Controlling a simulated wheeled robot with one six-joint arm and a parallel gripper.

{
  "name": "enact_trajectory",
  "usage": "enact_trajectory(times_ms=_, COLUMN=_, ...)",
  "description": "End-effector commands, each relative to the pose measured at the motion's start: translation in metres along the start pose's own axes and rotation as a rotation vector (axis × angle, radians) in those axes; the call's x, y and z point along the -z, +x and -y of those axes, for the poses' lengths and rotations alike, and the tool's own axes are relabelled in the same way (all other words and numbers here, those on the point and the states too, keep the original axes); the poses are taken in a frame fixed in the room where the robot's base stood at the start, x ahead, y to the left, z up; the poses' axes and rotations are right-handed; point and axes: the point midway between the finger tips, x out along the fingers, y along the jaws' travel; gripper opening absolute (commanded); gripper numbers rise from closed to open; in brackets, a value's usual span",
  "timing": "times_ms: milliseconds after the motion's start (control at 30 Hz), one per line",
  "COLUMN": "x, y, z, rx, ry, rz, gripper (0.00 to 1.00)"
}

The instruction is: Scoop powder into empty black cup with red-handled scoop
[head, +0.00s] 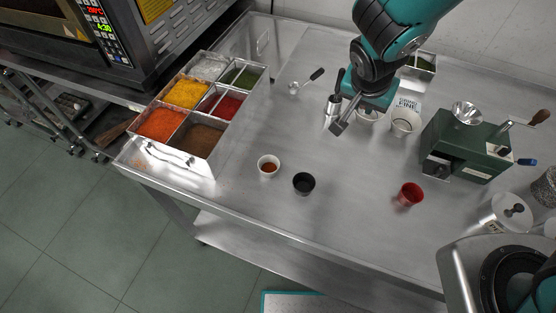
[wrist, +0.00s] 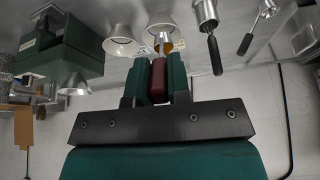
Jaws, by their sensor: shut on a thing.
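The red handle (wrist: 159,80) of the scoop is between the two green fingers of my gripper (wrist: 158,76) in the wrist view. A metal part shows beyond the handle, close to a white cup (wrist: 162,31); I cannot tell whether it is inside. In the head view my gripper (head: 365,104) is over the table's back part, and the scoop is hidden behind it. The black cup (head: 304,184) stands upright near the table's front edge, well apart from my gripper, and looks empty. Powders fill a divided metal tray (head: 177,160) at the left.
A white cup with orange-brown powder (head: 268,165) stands left of the black cup. A red cup (head: 410,194) and a green grinder (head: 466,146) are at the right. A black-handled scoop (head: 306,80) lies behind. The middle of the table is clear.

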Motion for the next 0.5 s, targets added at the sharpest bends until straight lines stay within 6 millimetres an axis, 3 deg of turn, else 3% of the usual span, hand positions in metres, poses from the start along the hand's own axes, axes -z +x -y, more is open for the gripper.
enact_trajectory(times_ms=33, x=-0.027, y=-0.009, z=0.022, rx=-0.011, ry=0.015, rz=0.0, gripper=0.0)
enact_trajectory(times_ms=200, x=-0.111, y=-0.036, z=0.065, rx=-0.077, ry=0.165, rz=-0.004, gripper=0.0)
enact_trajectory(times_ms=400, x=-0.185, y=-0.062, z=0.082, rx=-0.135, ry=0.298, rz=-0.005, gripper=0.0)
enact_trajectory(times_ms=500, x=-0.204, y=-0.069, z=0.083, rx=-0.15, ry=0.335, rz=-0.005, gripper=0.0)
